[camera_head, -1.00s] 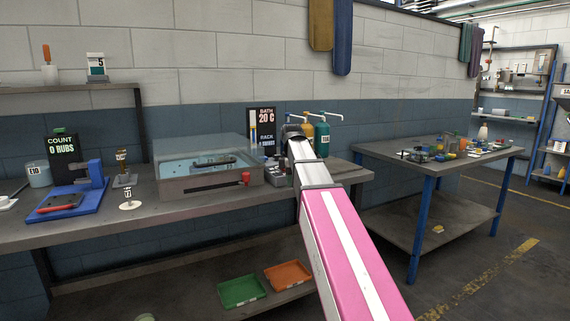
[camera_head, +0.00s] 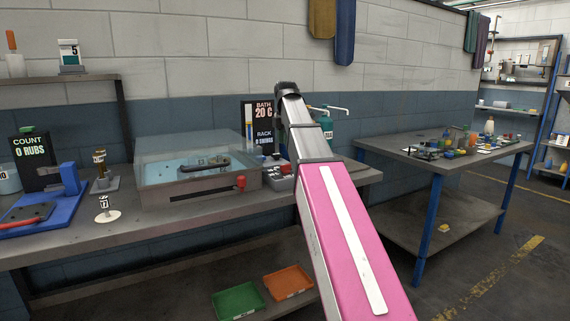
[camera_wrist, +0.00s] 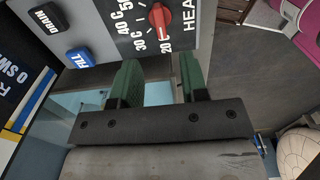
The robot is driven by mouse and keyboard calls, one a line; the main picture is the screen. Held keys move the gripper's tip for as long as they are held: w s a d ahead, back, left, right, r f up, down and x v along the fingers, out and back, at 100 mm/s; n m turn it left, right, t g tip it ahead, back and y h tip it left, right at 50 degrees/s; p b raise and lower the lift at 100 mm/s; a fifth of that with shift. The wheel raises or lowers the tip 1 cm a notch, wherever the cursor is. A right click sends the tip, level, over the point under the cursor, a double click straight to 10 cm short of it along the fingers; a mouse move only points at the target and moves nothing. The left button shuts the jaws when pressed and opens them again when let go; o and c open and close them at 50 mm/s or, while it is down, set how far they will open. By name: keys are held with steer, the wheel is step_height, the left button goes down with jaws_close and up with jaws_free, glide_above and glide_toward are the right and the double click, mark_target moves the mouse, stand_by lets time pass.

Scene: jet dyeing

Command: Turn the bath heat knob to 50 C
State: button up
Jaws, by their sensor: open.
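The heat knob (camera_wrist: 160,16) is red and sits on a grey control panel (camera_wrist: 100,28) at the top of the wrist view. The display board (camera_head: 262,125) shows BATH 20 C. My gripper (camera_wrist: 157,68) is open, its two green fingers apart and empty, pointing toward the panel just short of the knob. In the head view the control box (camera_head: 280,172) is partly hidden by my arm, and the fingers are not clearly visible.
A blue FILL button (camera_wrist: 78,57) and a dark DRAIN button (camera_wrist: 47,17) are on the panel. The clear-walled bath (camera_head: 195,172) with a red handle stands left of the box. A teal bottle (camera_head: 326,134) stands behind my arm. A second table (camera_head: 400,160) is at right.

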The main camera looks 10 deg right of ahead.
mark_target(286, 168)
step_height(286, 168, down, 10)
steer(key=shift+r, duration=0.15)
stand_by(0.4)
jaws_close()
